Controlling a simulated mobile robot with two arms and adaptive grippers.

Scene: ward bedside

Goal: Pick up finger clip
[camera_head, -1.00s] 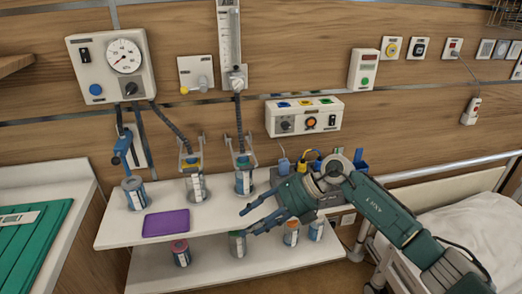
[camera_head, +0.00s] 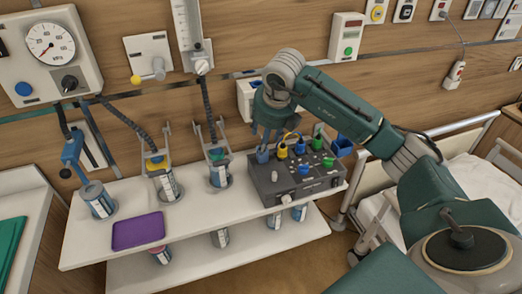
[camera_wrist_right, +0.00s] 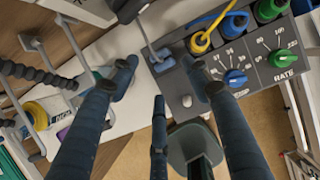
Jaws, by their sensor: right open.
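The finger clip appears to be the small blue-grey piece (camera_head: 262,156) at the left back corner of the dark device box on the shelf. It also shows in the right wrist view (camera_wrist_right: 158,60) beside the box, with a thin cord running from it. My right gripper (camera_head: 268,138) points down just above it in the head view. In the right wrist view the fingers of my right gripper (camera_wrist_right: 160,78) are spread, with the clip between and beyond their tips. The gripper is empty; I cannot tell whether a finger touches the clip. My left gripper is not in view.
The dark device box (camera_head: 310,182) carries coloured plugs and knobs close to the fingers. A purple tray (camera_head: 138,231) and several canisters stand left on the white shelf (camera_head: 205,235). Hoses hang from the wall. A bed (camera_head: 470,175) is at the right.

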